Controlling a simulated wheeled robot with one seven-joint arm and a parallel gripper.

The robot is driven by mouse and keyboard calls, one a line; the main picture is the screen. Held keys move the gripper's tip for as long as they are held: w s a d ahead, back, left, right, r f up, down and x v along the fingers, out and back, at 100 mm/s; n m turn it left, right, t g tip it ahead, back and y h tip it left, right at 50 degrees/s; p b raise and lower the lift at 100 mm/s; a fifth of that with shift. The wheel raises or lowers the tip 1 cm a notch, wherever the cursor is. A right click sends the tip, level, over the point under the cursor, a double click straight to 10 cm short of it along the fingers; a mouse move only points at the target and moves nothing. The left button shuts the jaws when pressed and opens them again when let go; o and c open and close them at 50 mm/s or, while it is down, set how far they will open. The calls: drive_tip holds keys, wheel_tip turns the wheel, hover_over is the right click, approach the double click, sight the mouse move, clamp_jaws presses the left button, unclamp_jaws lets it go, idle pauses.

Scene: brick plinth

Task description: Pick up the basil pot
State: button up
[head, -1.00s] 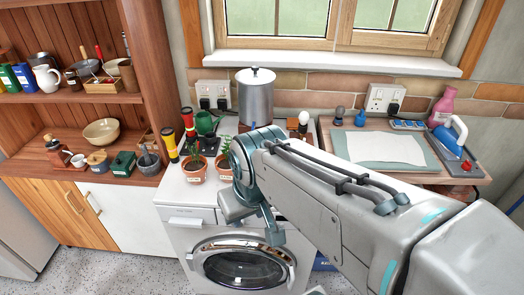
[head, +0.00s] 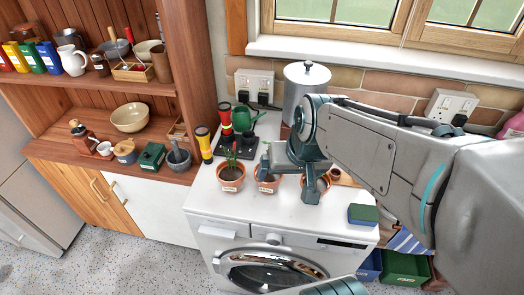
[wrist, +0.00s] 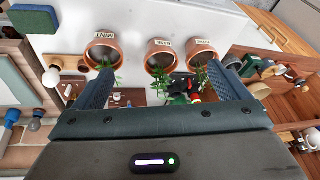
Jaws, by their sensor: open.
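Three terracotta pots with small green plants stand in a row on the white washing machine top: a left pot (head: 231,178), a middle pot (head: 267,183) and a right pot (head: 322,184). In the wrist view, which is turned round, the left one carries a label like MINT (wrist: 103,50). The labels on the middle pot (wrist: 160,54) and right pot (wrist: 201,53) are too small to read surely, so I cannot tell which is basil. My gripper (head: 290,178) is open and empty, partly covering the middle and right pots. In the wrist view the middle pot shows between my fingers (wrist: 163,72).
A green and blue sponge (head: 363,214) lies to the right. The wooden shelf unit (head: 190,80) borders the left. The front of the white top is clear.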

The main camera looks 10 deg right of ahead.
drive_tip(key=w+d+f+m+t+p, duration=0.15)
drive_tip(key=w+m, duration=0.25)
drive_tip(key=w, duration=0.7)
drive_tip(key=shift+m, duration=0.3)
drive_tip(key=shift+w+b+x, duration=0.1)
drive_tip(key=shift+b+x, duration=0.9)
drive_tip(key=shift+x, duration=2.5)
drive_tip(key=shift+w+b+x, duration=0.15)
drive_tip(key=shift+b+x, duration=0.85)
drive_tip(key=shift+x, duration=2.5)
drive_tip(key=shift+r, duration=0.2)
drive_tip(key=c, duration=1.7)
